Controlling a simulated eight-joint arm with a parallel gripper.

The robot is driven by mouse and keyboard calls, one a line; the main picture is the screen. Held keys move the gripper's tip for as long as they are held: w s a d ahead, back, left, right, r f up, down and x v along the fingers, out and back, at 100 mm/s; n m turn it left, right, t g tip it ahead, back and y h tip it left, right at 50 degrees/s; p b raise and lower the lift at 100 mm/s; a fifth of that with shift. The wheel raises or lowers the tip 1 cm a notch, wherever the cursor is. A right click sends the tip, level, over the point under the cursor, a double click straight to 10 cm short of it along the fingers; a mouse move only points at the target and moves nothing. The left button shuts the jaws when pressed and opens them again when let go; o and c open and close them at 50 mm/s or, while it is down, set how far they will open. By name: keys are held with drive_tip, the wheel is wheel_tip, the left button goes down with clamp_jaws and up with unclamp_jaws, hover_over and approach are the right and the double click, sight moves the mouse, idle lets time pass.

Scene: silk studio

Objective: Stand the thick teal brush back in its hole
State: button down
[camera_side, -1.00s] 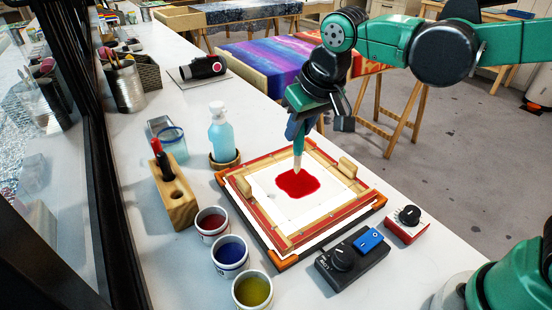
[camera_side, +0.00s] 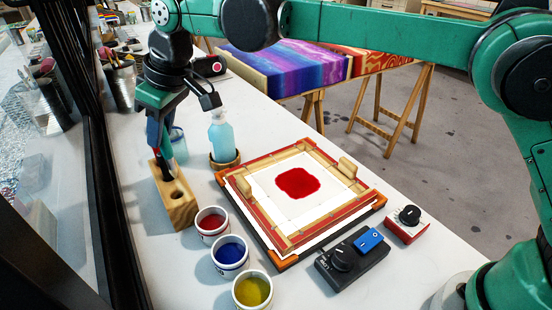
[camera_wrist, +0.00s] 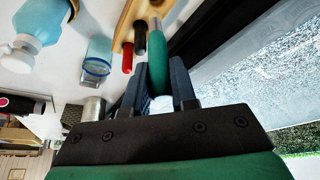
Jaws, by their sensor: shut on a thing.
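My gripper (camera_side: 160,145) is shut on the thick teal brush, at the wooden block (camera_side: 180,212) on the left of the table. In the wrist view, the teal handle (camera_wrist: 156,55) sits between my two fingers (camera_wrist: 160,82), and its pale lower part points at the block (camera_wrist: 127,22). I cannot tell whether its tip is above the hole or inside it. A red-and-black brush (camera_wrist: 127,57) stands in the block, close beside the held brush. One hole (camera_side: 177,195) at the block's near end is empty.
A blue spray bottle (camera_side: 222,140) in a round holder and a glass jar (camera_side: 179,148) stand close by. Red (camera_side: 211,222), blue (camera_side: 230,253) and yellow (camera_side: 252,290) paint pots are in front. The framed print (camera_side: 325,232) is to the right. A dark window frame (camera_side: 100,150) runs along the left.

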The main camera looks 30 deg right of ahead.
sight(172, 168)
drive_tip(key=shift+a+f, duration=0.25)
drive_tip(key=shift+a, duration=0.15)
drive_tip(key=shift+f, duration=2.05)
drive_tip(key=shift+f, duration=0.3)
drive_tip(key=shift+f, duration=0.45)
drive_tip(key=shift+f, duration=0.2)
drive_tip(key=shift+f, duration=1)
drive_tip(key=shift+f, duration=0.3)
drive_tip(key=c, duration=0.6)
unclamp_jaws()
